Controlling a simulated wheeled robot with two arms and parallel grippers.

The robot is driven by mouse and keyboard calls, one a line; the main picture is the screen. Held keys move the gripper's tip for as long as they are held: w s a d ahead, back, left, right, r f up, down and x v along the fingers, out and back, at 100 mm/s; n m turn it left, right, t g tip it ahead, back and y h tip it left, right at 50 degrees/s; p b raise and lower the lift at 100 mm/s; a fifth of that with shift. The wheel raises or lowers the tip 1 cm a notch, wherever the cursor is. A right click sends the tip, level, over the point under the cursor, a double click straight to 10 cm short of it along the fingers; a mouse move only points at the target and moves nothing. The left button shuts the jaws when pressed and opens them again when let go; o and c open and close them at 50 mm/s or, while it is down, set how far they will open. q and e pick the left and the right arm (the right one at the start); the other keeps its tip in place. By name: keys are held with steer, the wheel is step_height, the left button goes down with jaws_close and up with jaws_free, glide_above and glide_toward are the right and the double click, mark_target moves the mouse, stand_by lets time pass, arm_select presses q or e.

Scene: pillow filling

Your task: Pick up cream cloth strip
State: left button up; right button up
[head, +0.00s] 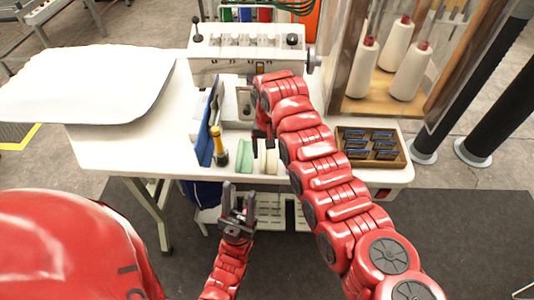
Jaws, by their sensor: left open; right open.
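The cream cloth strip (273,163) appears as a small pale piece at the front edge of the white table, mostly hidden behind my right gripper and arm. My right gripper (263,146) is open, its fingers pointing down over the strip; I cannot tell whether they touch it. My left gripper (238,196) is open and empty, below and in front of the table edge, fingers pointing up in the picture.
A white pillow (85,85) covers the table's left end. A wooden tray (398,157) of small packs sits at right. A sewing machine (245,50) stands behind.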

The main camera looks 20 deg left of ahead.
mark_target(269, 165)
step_height(269, 165, down, 3)
steer(key=shift+s+d+f+p, duration=0.1)
steer(key=shift+f+p, duration=0.05)
steer(key=shift+p, duration=0.3)
steer(key=c, duration=1.1)
steer(key=shift+r, duration=0.2)
